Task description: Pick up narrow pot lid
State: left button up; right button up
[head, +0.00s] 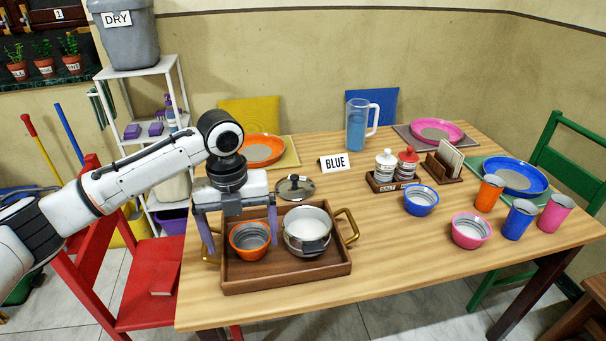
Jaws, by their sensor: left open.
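The narrow pot lid (296,188), dark glass with a knob on top, appears just behind the silver pot (307,232); I cannot tell whether it lies flat on the table or touches the tray. The pot, open on top, stands in the right part of a wooden tray (285,281). My left gripper (240,229) points down above the left part of the tray, to the left of the lid. It is open and empty, its fingers spread to either side of an orange bowl (250,240) in the view. My right gripper is out of view.
The tray has brass handles (350,228). Bowls, cups and plates occupy the right side. The table's front middle (400,255) is clear.

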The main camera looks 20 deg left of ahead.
aim_at(293, 187)
jog(key=i, duration=1.1)
